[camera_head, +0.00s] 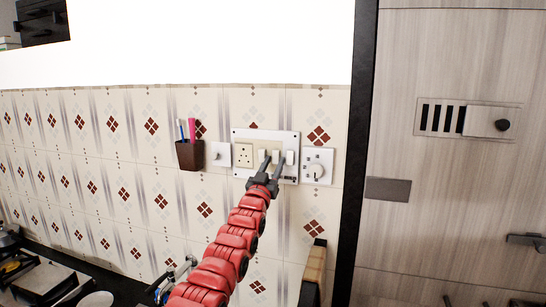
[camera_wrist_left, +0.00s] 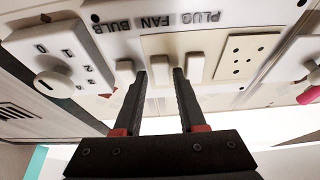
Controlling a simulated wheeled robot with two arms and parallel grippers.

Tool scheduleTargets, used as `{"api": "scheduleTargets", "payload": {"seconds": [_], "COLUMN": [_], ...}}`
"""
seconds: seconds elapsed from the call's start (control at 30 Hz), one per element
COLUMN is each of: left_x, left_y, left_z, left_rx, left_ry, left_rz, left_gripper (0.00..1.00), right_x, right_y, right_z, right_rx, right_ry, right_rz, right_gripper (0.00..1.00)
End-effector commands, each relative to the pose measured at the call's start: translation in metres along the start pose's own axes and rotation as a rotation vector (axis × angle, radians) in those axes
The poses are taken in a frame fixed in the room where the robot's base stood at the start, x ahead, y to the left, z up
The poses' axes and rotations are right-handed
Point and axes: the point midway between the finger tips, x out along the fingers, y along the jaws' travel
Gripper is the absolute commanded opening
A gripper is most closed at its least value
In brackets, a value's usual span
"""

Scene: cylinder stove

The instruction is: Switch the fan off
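The white switch panel (camera_head: 238,134) is on the tiled wall, with a socket at its left and three rocker switches. In the left wrist view the panel appears upside down, with printed labels PLUG, FAN and BULB. The middle switch, the fan switch (camera_wrist_left: 160,72), lies by the FAN label. My left gripper (camera_head: 274,161) is at the panel, fingers pointing at it. In the left wrist view the left gripper (camera_wrist_left: 160,76) is open, one fingertip on each side of the fan switch. I cannot tell whether the fingertips touch it. My right gripper is not in view.
A dial regulator (camera_head: 317,168) is right of the panel. A small switch plate (camera_head: 221,154) and a brown holder with toothbrushes (camera_head: 190,155) are left of it. A stove (camera_head: 40,285) stands at lower left. A dark frame and wooden door (camera_head: 450,230) are at right.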

Motion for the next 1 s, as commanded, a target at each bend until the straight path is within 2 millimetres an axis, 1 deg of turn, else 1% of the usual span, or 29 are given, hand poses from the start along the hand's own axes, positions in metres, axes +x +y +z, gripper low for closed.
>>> {"api": "scheduleTargets", "payload": {"seconds": [0.07, 0.4, 0.47, 0.5, 0.63, 0.87, 0.97, 1.0], "left_x": [0.002, 0.002, 0.002, 0.002, 0.002, 0.002, 0.001, 0.001], "left_y": [-0.001, -0.001, -0.001, -0.002, -0.002, -0.002, -0.002, -0.002], "left_z": [-0.001, 0.001, 0.001, 0.001, 0.001, 0.001, 0.003, 0.003], "left_rx": [-0.001, -0.002, -0.001, -0.001, -0.001, -0.001, 0.0, 0.0], "left_ry": [-0.002, -0.001, -0.001, -0.001, -0.001, -0.002, -0.014, -0.025], "left_rz": [-0.001, -0.003, -0.003, -0.003, -0.003, -0.002, -0.003, -0.003], "left_gripper": [0.4, 0.4, 0.31, 0.24, 0.0, 0.0, 0.0, 0.0], "right_x": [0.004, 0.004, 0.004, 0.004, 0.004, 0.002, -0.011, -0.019], "right_y": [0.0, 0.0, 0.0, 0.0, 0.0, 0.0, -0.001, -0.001], "right_z": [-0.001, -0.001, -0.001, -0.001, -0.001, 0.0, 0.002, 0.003], "right_rx": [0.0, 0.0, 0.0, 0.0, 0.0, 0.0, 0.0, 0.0], "right_ry": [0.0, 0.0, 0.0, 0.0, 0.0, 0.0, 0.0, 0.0], "right_rz": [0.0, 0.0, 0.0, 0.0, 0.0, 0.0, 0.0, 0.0], "right_gripper": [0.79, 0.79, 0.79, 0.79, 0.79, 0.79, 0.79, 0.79]}}
